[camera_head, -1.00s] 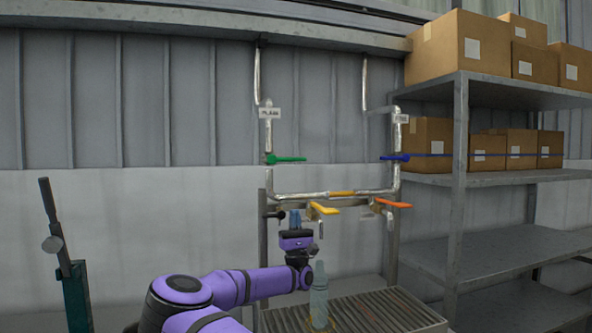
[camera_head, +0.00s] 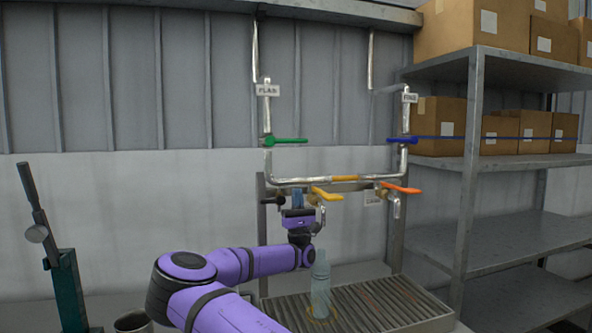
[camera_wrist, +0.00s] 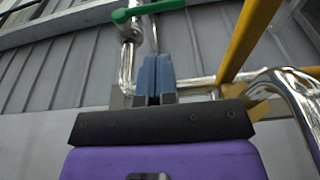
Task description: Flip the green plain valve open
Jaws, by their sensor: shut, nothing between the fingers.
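The green valve handle (camera_head: 290,141) sits on the left vertical pipe under a small sign (camera_head: 267,90). The handle lies level, pointing right, across the pipe. It also shows at the top of the wrist view (camera_wrist: 146,11). My gripper (camera_head: 297,194) is below the green handle and apart from it, near the lower horizontal pipe. In the wrist view its blue fingers (camera_wrist: 154,75) are together with nothing between them and point up toward the pipe.
A blue handle (camera_head: 403,141) is on the right pipe. Yellow (camera_head: 327,194) and orange (camera_head: 401,188) handles jut out below. A bottle (camera_head: 320,286) stands on the slatted tray (camera_head: 385,312). Shelves with boxes (camera_head: 440,125) stand at right. A mug (camera_head: 132,322) is at lower left.

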